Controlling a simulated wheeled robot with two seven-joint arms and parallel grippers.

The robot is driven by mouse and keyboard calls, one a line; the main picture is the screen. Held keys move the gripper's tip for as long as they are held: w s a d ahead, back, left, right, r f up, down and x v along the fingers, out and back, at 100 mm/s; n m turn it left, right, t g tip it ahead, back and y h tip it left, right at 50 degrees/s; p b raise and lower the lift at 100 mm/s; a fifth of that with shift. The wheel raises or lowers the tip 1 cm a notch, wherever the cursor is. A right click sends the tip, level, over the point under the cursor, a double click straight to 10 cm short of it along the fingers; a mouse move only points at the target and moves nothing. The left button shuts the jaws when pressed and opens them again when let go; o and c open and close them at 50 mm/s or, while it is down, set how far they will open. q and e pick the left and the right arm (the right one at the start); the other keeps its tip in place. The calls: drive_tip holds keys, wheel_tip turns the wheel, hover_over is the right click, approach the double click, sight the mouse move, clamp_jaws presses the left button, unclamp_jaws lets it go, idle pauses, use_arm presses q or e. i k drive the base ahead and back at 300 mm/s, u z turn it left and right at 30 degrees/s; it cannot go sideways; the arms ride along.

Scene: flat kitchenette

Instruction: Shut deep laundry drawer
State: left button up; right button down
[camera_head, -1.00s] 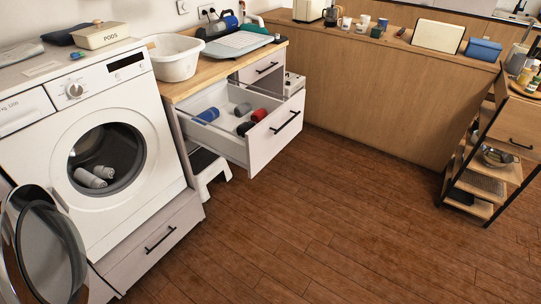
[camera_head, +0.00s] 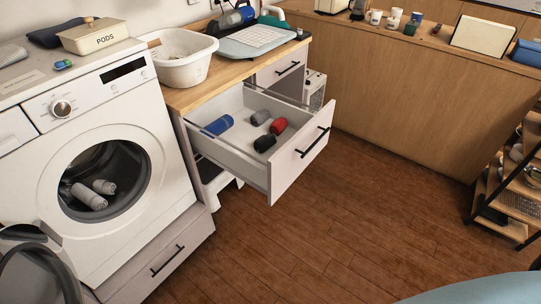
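The deep laundry drawer (camera_head: 301,157) is pulled well out from the wooden-topped cabinet to the right of the washing machine. Its white front has a dark bar handle (camera_head: 313,143). Inside lie a blue rolled item (camera_head: 218,125), a grey one (camera_head: 260,117), a red one (camera_head: 278,126) and a black one (camera_head: 265,142). Neither of my grippers shows in the head view.
The washing machine (camera_head: 100,140) has its round door (camera_head: 35,270) swung open, with grey items (camera_head: 88,196) in the drum. A white basin (camera_head: 180,62) stands on the worktop (camera_head: 190,97). A dark-framed shelf (camera_head: 490,206) stands at right. The wooden floor (camera_head: 330,235) before the drawer is clear.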

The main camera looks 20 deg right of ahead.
sight(272, 171)
drive_tip(key=z, duration=0.3)
drive_tip(key=i, duration=0.85)
drive_tip(key=z, duration=0.55)
